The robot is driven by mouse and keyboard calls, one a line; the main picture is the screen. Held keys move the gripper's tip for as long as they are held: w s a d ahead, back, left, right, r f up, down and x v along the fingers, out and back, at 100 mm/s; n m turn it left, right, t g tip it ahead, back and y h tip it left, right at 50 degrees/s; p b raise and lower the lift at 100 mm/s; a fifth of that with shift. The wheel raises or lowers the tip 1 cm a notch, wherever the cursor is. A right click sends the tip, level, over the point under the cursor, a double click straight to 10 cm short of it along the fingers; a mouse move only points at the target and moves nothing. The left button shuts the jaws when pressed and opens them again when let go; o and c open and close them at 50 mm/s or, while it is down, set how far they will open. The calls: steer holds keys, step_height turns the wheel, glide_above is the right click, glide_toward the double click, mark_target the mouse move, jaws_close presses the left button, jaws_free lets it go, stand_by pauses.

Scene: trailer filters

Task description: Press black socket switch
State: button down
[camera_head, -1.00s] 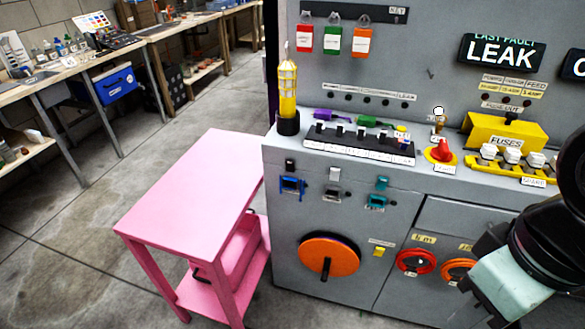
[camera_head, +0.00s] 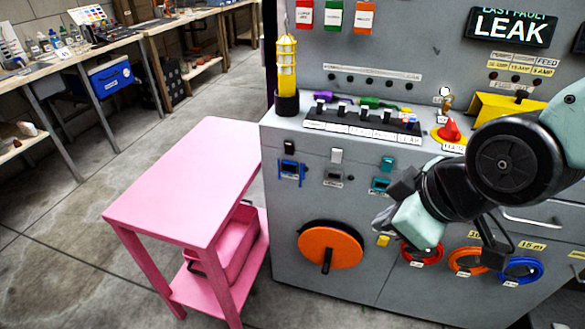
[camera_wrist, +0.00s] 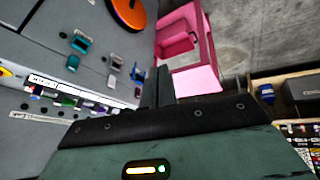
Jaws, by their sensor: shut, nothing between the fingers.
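A small black switch (camera_head: 289,146) sits on the grey front panel near its left edge, above a blue socket (camera_head: 291,172). In the wrist view the blue socket (camera_wrist: 138,75) shows just left of my fingers; the black switch beside it is too small to make out surely. A white-grey switch (camera_head: 336,155) and a teal switch (camera_head: 386,164) are to its right, over their own sockets. My gripper (camera_head: 381,217) is shut and empty, in front of the panel, right of and lower than the black switch, apart from it. In the wrist view its dark fingers (camera_wrist: 155,88) are partly hidden by the hand.
A pink table (camera_head: 190,175) stands left of the cabinet. An orange wheel (camera_head: 330,247) and several coloured rings are low on the panel. A yellow lamp (camera_head: 287,70) and a dark switch strip (camera_head: 362,122) are on the cabinet's ledge. Workbenches stand at the back left, beyond open floor.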

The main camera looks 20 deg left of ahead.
steer(key=w+a+f+n+t+y+b, duration=0.8)
steer(key=w+a+f+n+b, duration=0.4)
steer(key=w+a+n+b, duration=0.2)
steer(key=shift+w+a+f+t+y+b, duration=0.45)
steer(key=shift+a+t, duration=0.1)
steer(key=shift+t, duration=0.25)
steer(key=shift+a+r, duration=0.1)
glide_toward(286, 145)
steer(key=s+a+x, duration=0.1)
steer(key=x, duration=0.4)
steer(key=shift+w+d, duration=0.15)
steer(key=shift+w, duration=0.6)
